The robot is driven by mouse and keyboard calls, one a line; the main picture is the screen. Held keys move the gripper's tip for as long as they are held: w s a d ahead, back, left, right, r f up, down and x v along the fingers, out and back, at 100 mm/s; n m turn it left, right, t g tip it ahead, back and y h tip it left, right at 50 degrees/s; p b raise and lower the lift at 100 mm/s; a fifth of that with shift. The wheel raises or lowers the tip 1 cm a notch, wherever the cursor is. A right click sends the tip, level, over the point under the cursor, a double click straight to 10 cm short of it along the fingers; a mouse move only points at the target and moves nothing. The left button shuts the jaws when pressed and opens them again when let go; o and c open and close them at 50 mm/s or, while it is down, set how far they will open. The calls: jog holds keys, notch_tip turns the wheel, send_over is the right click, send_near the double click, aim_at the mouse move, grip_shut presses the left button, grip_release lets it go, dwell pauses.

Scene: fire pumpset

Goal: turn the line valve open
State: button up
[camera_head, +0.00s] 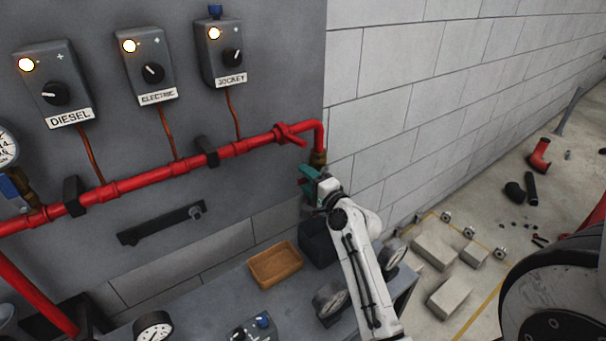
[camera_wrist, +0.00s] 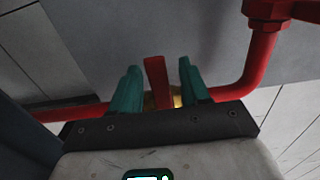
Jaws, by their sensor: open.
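A red lever (camera_wrist: 155,82) stands upright between the fingers of my gripper in the wrist view, with a bit of brass valve body (camera_wrist: 177,101) behind its base. The brass fitting (camera_head: 318,158) shows in the head view at the lower end of the red pipe's bend. My gripper (camera_head: 308,174), with teal fingers, is open just below that fitting; it also shows in the wrist view (camera_wrist: 160,72). The fingers lie on both sides of the lever, with gaps visible. In the head view the gripper hides the lever.
A bench (camera_head: 225,292) below holds a brown tray (camera_head: 275,265), a dark bin (camera_head: 317,245) and gauges (camera_head: 153,326). Grey blocks (camera_head: 434,251) lie on the floor at right.

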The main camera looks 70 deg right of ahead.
jog(key=shift+x, duration=0.95)
grip_shut()
